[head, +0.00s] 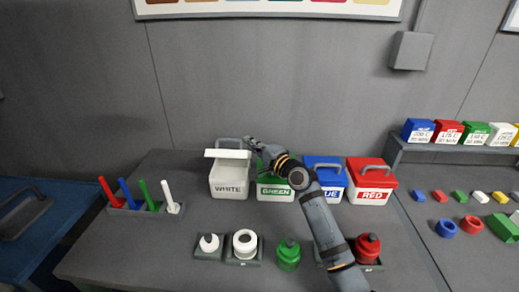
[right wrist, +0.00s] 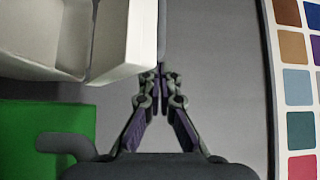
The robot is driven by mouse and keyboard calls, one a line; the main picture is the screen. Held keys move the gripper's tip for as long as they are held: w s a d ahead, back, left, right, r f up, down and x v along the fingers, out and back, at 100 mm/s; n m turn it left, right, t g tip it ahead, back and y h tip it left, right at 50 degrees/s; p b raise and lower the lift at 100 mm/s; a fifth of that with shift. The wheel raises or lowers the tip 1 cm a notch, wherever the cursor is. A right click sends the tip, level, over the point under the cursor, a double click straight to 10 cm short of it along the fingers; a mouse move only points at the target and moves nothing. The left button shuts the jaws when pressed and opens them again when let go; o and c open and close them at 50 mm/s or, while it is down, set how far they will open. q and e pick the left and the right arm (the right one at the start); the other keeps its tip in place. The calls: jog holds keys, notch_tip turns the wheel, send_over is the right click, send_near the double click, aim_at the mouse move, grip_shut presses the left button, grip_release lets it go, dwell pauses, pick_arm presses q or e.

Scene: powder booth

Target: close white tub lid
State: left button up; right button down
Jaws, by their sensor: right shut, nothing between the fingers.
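The white tub (head: 229,183) stands in the back row, left of the green tub (head: 274,191). Its white lid (head: 226,154) is raised at an angle above the tub, not flat on it, with a grey handle behind. My right gripper (head: 249,141) is shut and empty at the lid's right rear. In the right wrist view, its fingertips (right wrist: 159,80) are close beside the white lid (right wrist: 125,38); I cannot tell whether they touch. The tub's inside shows partly there (right wrist: 76,35). My left gripper is not in view.
Blue (head: 325,172) and red (head: 371,184) tubs stand to the right, lids down. A rack of coloured sticks (head: 146,207) is at left. Jars on small bases line the front, including a white one (head: 209,243). The grey wall is close behind the tubs.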

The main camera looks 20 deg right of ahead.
jog(key=v, duration=1)
